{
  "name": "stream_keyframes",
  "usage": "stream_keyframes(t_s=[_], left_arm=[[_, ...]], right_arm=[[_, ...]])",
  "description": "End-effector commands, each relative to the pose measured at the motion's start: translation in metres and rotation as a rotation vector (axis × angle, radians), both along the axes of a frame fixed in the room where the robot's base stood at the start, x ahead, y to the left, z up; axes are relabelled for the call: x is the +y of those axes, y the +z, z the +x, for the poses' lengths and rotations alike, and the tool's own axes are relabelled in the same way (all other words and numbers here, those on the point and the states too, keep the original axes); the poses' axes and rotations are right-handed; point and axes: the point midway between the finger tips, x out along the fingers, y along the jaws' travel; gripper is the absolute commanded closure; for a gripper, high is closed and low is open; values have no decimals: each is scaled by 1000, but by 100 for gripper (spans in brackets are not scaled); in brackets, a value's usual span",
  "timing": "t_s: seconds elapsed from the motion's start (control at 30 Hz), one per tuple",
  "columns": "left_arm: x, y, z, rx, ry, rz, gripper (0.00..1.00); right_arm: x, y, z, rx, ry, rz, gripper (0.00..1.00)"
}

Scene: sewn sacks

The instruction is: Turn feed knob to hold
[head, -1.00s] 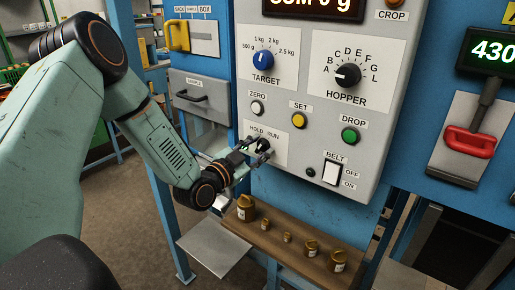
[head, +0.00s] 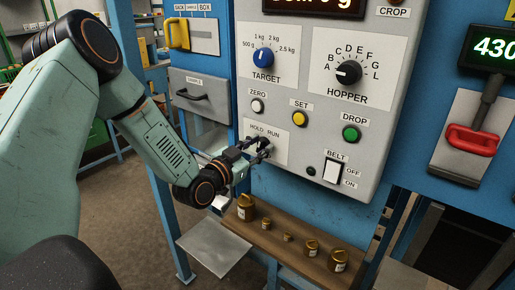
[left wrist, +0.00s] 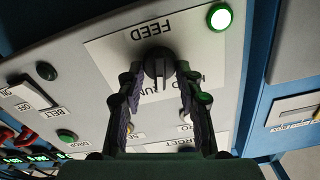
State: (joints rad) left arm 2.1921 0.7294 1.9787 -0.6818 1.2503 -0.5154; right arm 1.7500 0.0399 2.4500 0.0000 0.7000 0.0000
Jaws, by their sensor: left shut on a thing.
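The black feed knob (left wrist: 158,62) sits on a white plate (left wrist: 110,60) marked FEED, upside down in the left wrist view. My left gripper (head: 264,150) is shut on the knob, with one finger on each side of it in the left wrist view (left wrist: 158,88). In the head view the fingers largely hide the knob; the HOLD and RUN labels show above it. I cannot clearly read which label its pointer faces. A green lamp (left wrist: 221,17) beside the plate is lit. My right gripper is not in view.
The grey panel also carries the target knob (head: 263,58), the hopper knob (head: 348,73), buttons and a belt switch (head: 332,173). Brass weights stand on a wooden shelf (head: 262,240) below my gripper. A red handle (head: 468,141) is at the right.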

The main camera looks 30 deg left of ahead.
Motion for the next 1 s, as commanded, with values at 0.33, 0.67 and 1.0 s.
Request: stream_keyframes(t_s=[0.33,0.67,1.0], left_arm=[[3,1,1,19,0,-328,96],[4,1,1,40,-1,-597,96],[4,1,1,54,-1,-754,96]], right_arm=[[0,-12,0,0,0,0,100],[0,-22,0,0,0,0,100],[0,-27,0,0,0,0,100]])
